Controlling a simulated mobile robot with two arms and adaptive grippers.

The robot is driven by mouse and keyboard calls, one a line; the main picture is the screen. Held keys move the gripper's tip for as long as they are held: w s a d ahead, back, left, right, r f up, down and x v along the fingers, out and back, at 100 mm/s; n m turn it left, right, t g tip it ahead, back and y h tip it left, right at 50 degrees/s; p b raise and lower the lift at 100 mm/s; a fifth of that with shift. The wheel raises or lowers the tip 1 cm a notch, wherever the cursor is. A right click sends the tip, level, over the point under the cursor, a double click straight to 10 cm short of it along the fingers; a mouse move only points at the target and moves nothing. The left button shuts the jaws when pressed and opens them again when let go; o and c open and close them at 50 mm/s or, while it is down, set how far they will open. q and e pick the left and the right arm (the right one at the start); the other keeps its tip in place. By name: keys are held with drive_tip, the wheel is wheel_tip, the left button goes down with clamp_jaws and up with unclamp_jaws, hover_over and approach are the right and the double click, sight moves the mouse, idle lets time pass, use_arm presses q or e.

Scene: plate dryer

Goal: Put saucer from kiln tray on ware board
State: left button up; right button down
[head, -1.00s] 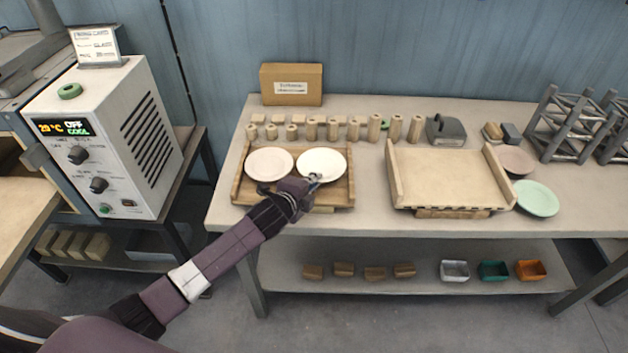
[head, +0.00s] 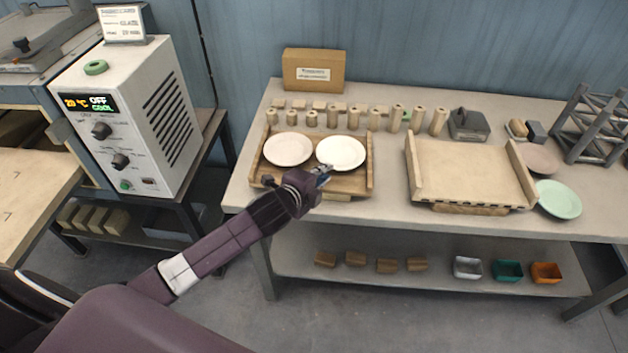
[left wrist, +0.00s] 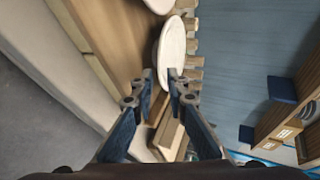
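A white saucer (head: 341,152) lies on the right half of a brown wooden tray (head: 262,177) with raised side rails. A pinkish-white saucer (head: 288,148) lies beside it on the left. A larger beige board with side walls (head: 470,170) stands empty to the right. No label shows which is the kiln tray or ware board. My left gripper (head: 325,175) is at the near edge of the white saucer. In the left wrist view its fingers (left wrist: 160,76) are apart, with the white saucer (left wrist: 172,45) just beyond them; contact is unclear. My right gripper is out of view.
A pink plate (head: 540,157) and a green plate (head: 558,199) are at the right. Several wooden posts (head: 353,119) stand behind the tray. A cardboard box (head: 313,71) is at the back. A control box (head: 120,120) stands left, across a gap.

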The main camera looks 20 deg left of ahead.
use_arm(q)
drive_tip(key=v, duration=0.6)
drive_tip(key=shift+s+b, duration=0.2)
drive_tip(key=shift+b, duration=0.1)
drive_tip(key=shift+r, duration=0.1)
drive_tip(key=s+f+n+g, duration=0.35)
drive_tip(key=s+n, duration=0.25)
drive_tip(key=s, duration=0.4)
drive_tip(key=s+d+f+n+g+y, duration=0.1)
drive_tip(key=s+f+n+g, duration=0.3)
drive_tip(key=s, duration=0.6)
drive_tip(key=s+f+n+g, duration=0.2)
drive_tip(key=s+f+n, duration=0.2)
drive_tip(key=s+n, duration=0.45)
wheel_tip(320, 180, down, 24)
drive_tip(key=s+m+g, duration=0.1)
drive_tip(key=s+m, duration=0.1)
drive_tip(key=s+a+f+g, duration=0.1)
drive_tip(key=s+a+f, duration=0.1)
drive_tip(key=s+f, duration=1.5)
drive_tip(key=shift+s+a+f+y, duration=0.3)
drive_tip(key=shift+s+f, duration=0.1)
drive_tip(key=shift+s, duration=0.15)
drive_tip(key=shift+g, duration=0.25)
